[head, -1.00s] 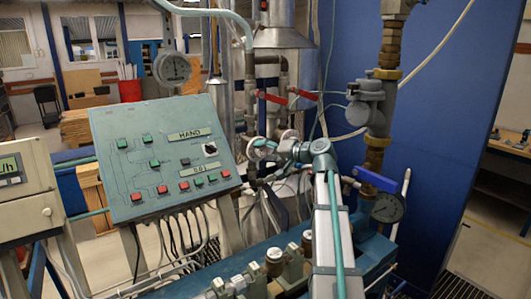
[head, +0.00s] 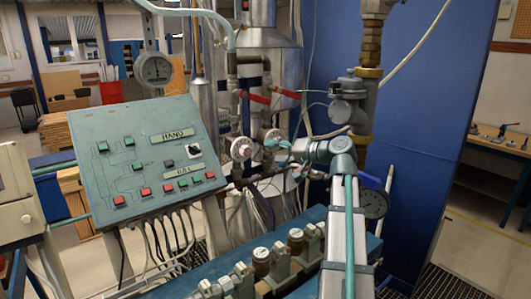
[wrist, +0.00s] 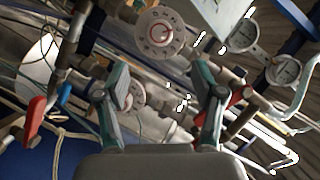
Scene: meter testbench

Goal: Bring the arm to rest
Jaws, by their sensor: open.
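My arm (head: 343,225) reaches forward from the bottom of the head view and bends left at its grey and teal wrist. My gripper (head: 272,146) is at the end, small and partly lost against the pipework, close to two pale handwheels. In the wrist view my gripper (wrist: 162,85) shows two teal and grey fingers spread wide apart. Nothing is held between them. One round handwheel (wrist: 160,32) lies beyond and above the gap. A second handwheel (wrist: 128,95) shows partly behind the left finger.
A sloped control panel (head: 150,160) with buttons stands to the left. A dial gauge (head: 155,68) is above it. Red-levered pipes (head: 258,97) stand behind the handwheels. A vertical pipe with a grey valve (head: 348,105) and another gauge (head: 374,204) are close to my wrist.

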